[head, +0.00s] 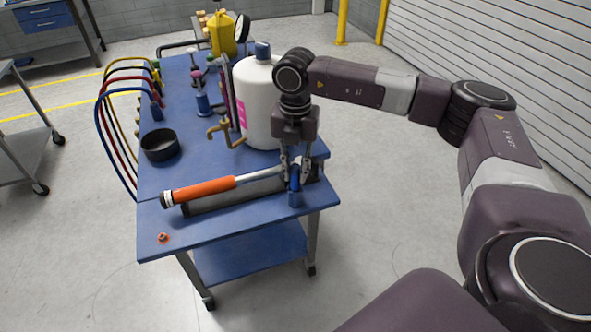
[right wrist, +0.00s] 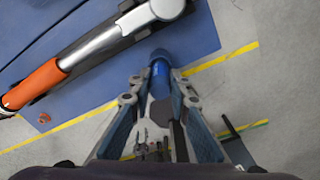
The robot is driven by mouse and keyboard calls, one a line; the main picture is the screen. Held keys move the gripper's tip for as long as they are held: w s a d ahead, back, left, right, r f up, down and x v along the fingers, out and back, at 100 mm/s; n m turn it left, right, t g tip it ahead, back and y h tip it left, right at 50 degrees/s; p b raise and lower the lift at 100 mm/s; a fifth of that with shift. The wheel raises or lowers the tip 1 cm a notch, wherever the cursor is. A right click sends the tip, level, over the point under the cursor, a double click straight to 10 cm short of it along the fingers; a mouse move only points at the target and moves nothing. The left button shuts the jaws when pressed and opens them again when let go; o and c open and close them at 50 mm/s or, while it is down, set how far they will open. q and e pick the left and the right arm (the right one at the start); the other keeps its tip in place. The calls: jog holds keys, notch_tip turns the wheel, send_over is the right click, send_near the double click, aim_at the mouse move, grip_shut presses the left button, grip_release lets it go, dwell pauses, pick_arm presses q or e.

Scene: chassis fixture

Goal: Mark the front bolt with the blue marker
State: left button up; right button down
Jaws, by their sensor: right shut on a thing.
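The blue marker (head: 295,178) is upright at the front right corner of the blue cart, above a short blue cylinder (head: 295,199) that looks like its holder. My right gripper (head: 296,172) points down there and is shut on the marker. In the right wrist view the marker (right wrist: 159,80) sits between the fingertips. I cannot tell whether its lower end is still inside the holder. My left gripper is not in view. I cannot make out the front bolt in either view.
A torque wrench with an orange handle (head: 205,190) lies on a dark cradle beside the gripper. A large white bottle (head: 258,105) stands behind. A black bowl (head: 160,145) and a small orange piece (head: 162,238) are on the cart. Floor to the right is clear.

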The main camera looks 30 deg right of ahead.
jog(key=shift+r+p, duration=2.4)
jog(key=shift+r, duration=1.35)
